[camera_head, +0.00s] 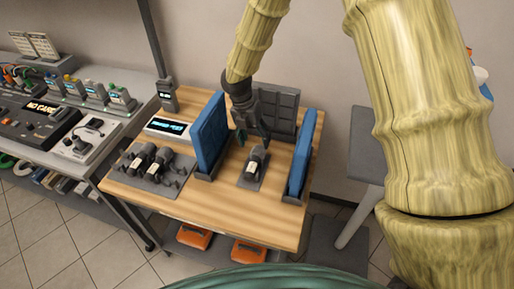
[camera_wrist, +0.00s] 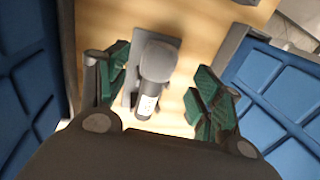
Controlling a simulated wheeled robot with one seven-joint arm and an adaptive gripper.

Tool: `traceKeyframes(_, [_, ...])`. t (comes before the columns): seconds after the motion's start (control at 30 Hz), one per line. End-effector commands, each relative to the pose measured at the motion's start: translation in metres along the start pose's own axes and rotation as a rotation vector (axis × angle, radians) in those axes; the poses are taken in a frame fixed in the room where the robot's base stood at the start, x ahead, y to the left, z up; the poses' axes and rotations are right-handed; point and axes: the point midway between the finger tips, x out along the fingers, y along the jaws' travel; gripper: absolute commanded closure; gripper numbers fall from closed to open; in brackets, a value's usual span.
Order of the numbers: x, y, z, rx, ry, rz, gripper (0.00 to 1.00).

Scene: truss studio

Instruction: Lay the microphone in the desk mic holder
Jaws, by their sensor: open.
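A dark microphone (camera_head: 257,158) with a pale label on its body lies on a small grey desk holder (camera_head: 247,182) between two upright blue panels. My gripper (camera_head: 253,137) is open above the holder. In the wrist view its green-padded fingers (camera_wrist: 160,88) stand on either side of the microphone, with gaps visible on both sides. How exactly the microphone seats in the holder is partly hidden.
The blue panels (camera_head: 209,133) and (camera_head: 301,155) stand close on both sides. A dark panel (camera_head: 277,112) stands behind. A grey tray (camera_head: 130,174) with more microphones and a display box (camera_head: 170,128) are at left. The table's front (camera_head: 235,215) is clear.

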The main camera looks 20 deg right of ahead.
Motion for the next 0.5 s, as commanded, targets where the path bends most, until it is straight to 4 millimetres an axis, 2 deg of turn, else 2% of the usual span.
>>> traceKeyframes(0.2, [-0.037,0.000,0.001,0.001,-0.001,0.002,0.34])
traceKeyframes(0.4, [-0.058,0.000,0.000,0.000,-0.001,0.001,0.34])
traceKeyframes(0.5, [-0.063,0.000,0.000,0.000,0.001,-0.001,0.34])
